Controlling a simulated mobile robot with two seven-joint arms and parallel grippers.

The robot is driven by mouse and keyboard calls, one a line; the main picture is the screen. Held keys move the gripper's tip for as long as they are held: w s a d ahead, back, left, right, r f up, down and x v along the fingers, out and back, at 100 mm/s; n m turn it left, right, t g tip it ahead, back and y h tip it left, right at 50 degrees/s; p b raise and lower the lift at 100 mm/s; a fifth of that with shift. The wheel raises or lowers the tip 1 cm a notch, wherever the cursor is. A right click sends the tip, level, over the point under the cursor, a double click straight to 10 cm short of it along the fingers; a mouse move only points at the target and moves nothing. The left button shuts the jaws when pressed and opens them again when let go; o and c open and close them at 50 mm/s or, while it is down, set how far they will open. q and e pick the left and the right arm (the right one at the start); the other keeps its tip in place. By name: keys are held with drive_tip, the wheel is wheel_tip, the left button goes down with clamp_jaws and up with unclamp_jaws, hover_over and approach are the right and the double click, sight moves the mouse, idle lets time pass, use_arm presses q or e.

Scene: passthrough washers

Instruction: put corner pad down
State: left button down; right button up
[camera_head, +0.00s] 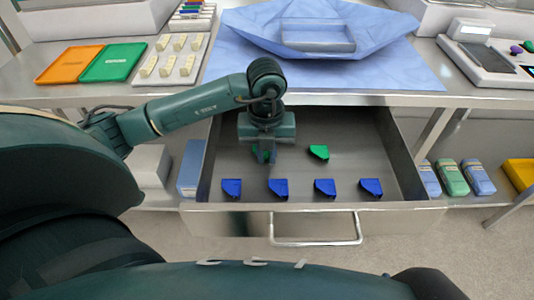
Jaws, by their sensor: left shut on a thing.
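My left gripper (266,154) points down inside the open metal drawer (400,165). It is shut on a corner pad that is mostly hidden by the fingers; a bit of green shows beside them. I cannot tell whether that pad touches the drawer floor. Another green corner pad (319,152) lies in the drawer to the right of the gripper. A row of blue corner pads (278,187) lies near the drawer's front wall. My right gripper is not in view.
The drawer's handle (315,242) faces me. On the counter above are an orange tray (68,65), a green tray (114,62), a board of cream blocks (177,58) and a blue wrap (395,72) with a clear tray (318,35). Packets (451,177) sit on the shelf at right.

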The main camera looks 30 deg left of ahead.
use_arm(q)
drive_tip(key=shift+f, duration=0.2)
drive_tip(key=shift+f, duration=0.1)
drive_tip(key=c, duration=1.4)
unclamp_jaws()
drive_tip(key=shift+c, duration=0.2)
